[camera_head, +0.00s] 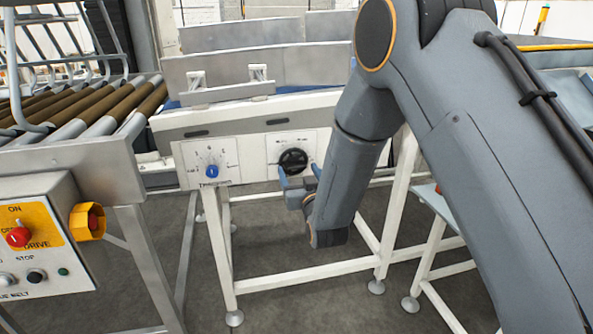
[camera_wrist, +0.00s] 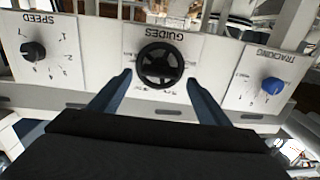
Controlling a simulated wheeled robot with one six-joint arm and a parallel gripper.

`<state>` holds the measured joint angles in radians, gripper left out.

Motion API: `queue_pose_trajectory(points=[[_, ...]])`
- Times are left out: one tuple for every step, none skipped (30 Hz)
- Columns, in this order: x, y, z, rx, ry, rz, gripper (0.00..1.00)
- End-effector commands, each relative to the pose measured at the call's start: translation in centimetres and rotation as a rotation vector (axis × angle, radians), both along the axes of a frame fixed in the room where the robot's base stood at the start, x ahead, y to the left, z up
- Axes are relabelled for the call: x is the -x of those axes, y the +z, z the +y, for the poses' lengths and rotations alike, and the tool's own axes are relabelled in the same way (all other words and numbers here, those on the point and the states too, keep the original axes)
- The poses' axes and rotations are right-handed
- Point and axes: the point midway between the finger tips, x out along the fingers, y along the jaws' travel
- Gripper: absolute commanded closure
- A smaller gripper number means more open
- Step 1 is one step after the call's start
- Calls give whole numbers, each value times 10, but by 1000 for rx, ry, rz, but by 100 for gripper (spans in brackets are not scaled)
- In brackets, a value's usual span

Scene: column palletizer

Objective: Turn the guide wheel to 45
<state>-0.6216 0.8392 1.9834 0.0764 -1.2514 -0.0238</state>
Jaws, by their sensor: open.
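The guide wheel is a black handwheel (camera_head: 293,161) on a white panel on the front of the conveyor frame. In the wrist view the wheel (camera_wrist: 160,63) shows upside down under the word GUIDES, with small scale marks around it that are too small to read. My gripper (camera_head: 298,184) is just in front of and below the wheel in the head view. In the wrist view its two blue fingers (camera_wrist: 158,80) are apart, one on each side of the wheel's lower part. I cannot tell whether they touch it. Nothing is held between them.
A blue TRACKING knob (camera_head: 212,171) is on the panel left of the wheel. A black SPEED knob (camera_wrist: 33,51) shows in the wrist view. A roller conveyor (camera_head: 90,105) and a control box with a red button (camera_head: 18,236) stand at left. White frame legs (camera_head: 222,255) are below.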

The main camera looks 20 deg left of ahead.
Motion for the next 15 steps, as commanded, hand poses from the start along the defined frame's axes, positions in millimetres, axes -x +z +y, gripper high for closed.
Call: queue_pose_trajectory(points=[[8, 0, -4, 0, 1, 0, 30], [12, 0, -7, 1, 1, 1, 30], [18, 0, -11, 1, 1, 1, 30], [23, 0, -13, 0, 1, 0, 30], [27, 0, -15, 1, 1, 1, 30], [32, 0, -18, 0, 1, 0, 30], [35, 0, -20, 0, 1, 0, 30], [38, 0, -22, 0, 1, 0, 30], [41, 0, -24, 1, 1, 1, 30], [44, 0, -25, 1, 1, 1, 30], [45, 0, -26, 0, 2, 0, 30], [47, 0, -27, -1, 2, -1, 30], [48, 0, -27, -1, 1, -1, 30], [48, 0, -28, -1, 1, -1, 30], [49, 0, -28, -1, 1, -1, 30]])
